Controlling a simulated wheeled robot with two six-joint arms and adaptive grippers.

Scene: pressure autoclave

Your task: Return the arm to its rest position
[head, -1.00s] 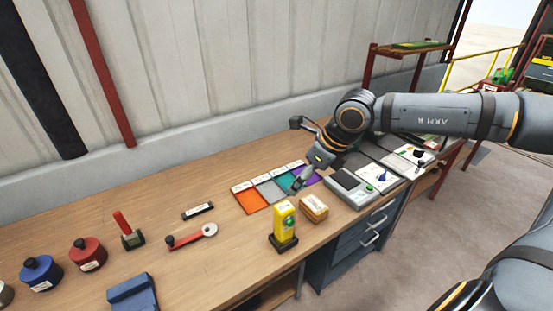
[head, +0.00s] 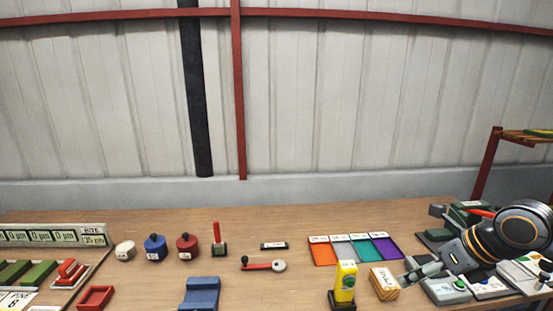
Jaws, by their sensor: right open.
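My right gripper (head: 420,272) is at the lower right of the head view, at the end of my right arm (head: 520,228). It is open, and I see nothing between its fingers. It is just right of a small wooden block with a white label (head: 384,283); whether it touches the block I cannot tell. A grey device with a green button (head: 447,291) is partly behind or below the gripper. My left gripper is not in view.
A yellow device (head: 345,281) stands in a dark base left of the block. Coloured mats (head: 323,251) lie behind it. A crank handle (head: 264,266), red pot (head: 187,247), blue pot (head: 155,248) and blue cradle (head: 199,293) stand further left. A red post (head: 487,165) rises at right.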

